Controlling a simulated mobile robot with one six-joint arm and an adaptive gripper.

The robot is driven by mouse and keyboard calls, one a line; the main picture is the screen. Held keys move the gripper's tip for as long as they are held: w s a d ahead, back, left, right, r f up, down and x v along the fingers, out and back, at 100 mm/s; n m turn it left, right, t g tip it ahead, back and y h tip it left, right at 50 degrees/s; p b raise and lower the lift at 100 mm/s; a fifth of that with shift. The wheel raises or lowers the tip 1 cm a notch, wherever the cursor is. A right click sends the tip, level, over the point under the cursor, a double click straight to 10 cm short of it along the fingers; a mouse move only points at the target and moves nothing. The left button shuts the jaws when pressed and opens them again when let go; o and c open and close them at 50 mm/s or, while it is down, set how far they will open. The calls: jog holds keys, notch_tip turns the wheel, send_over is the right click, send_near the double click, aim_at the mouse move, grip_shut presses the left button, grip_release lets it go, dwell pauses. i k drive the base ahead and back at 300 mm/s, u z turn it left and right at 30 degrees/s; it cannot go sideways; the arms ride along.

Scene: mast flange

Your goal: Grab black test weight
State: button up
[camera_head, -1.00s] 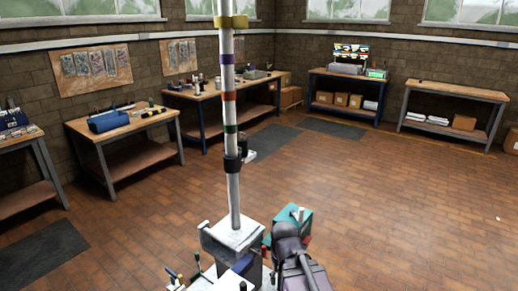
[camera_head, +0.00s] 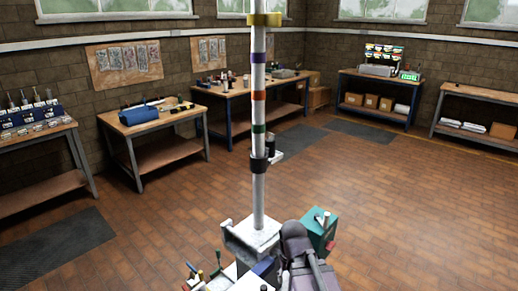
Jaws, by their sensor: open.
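A tall white mast (camera_head: 259,195) with coloured bands rises from a pale block (camera_head: 250,240) near the bottom middle. A black collar (camera_head: 260,164) wraps its lower part. A small black cylinder (camera_head: 277,143), perhaps the black test weight, shows just right of the mast on a pale base above the collar's level. I cannot tell for certain that it is the weight, or what bears it. Dark parts of my arm reach in from the bottom edge, right of the block and below the cylinder in the picture. My gripper's fingers are not visible.
A teal box (camera_head: 319,230) stands right of the pale block. Small tools (camera_head: 207,275) crowd its left side. Workbenches line the walls, including one with a blue case (camera_head: 139,115). A dark mat (camera_head: 55,245) lies at left. The brick floor (camera_head: 420,215) on the right is clear.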

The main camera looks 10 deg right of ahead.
aim_at(270, 144)
jog(key=u, duration=0.15)
jog(key=i, duration=0.9)
jog(key=z, duration=0.25)
